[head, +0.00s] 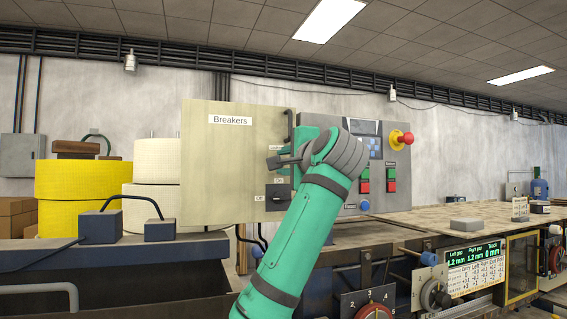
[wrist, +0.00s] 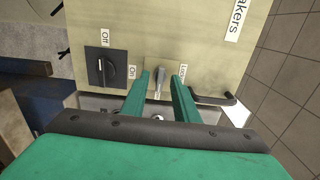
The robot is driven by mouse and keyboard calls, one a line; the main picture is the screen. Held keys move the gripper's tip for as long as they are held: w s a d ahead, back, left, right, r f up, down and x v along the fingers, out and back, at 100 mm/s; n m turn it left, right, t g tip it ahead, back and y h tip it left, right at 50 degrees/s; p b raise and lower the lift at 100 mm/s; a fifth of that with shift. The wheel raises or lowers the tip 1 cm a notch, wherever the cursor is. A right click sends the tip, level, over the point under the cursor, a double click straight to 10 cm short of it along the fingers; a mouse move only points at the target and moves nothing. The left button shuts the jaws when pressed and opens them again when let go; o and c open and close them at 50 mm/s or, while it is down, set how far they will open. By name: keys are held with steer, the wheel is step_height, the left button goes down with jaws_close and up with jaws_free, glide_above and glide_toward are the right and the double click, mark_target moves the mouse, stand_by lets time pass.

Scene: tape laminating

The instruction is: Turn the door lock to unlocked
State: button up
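The door lock (wrist: 159,82) is a small grey knob on the beige breaker cabinet door (head: 215,150), beside a partly covered label starting "Loc". My gripper (wrist: 160,84) is open in the wrist view, with one green finger on each side of the knob and visible gaps between. The knob looks upright in that view; whether the fingertips reach around it in depth I cannot tell. In the head view my gripper (head: 277,161) is at the door's right edge and hides the lock.
A black Off/On rotary switch (wrist: 107,68) sits close to the lock; it also shows in the head view (head: 278,197). A black door handle (wrist: 215,98) is on the other side. A grey control panel with a red emergency button (head: 405,138) stands right of the cabinet.

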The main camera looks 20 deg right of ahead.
steer(key=s, duration=1)
steer(key=shift+s, duration=0.25)
steer(key=shift+d, duration=0.1)
steer(key=shift+s, duration=0.1)
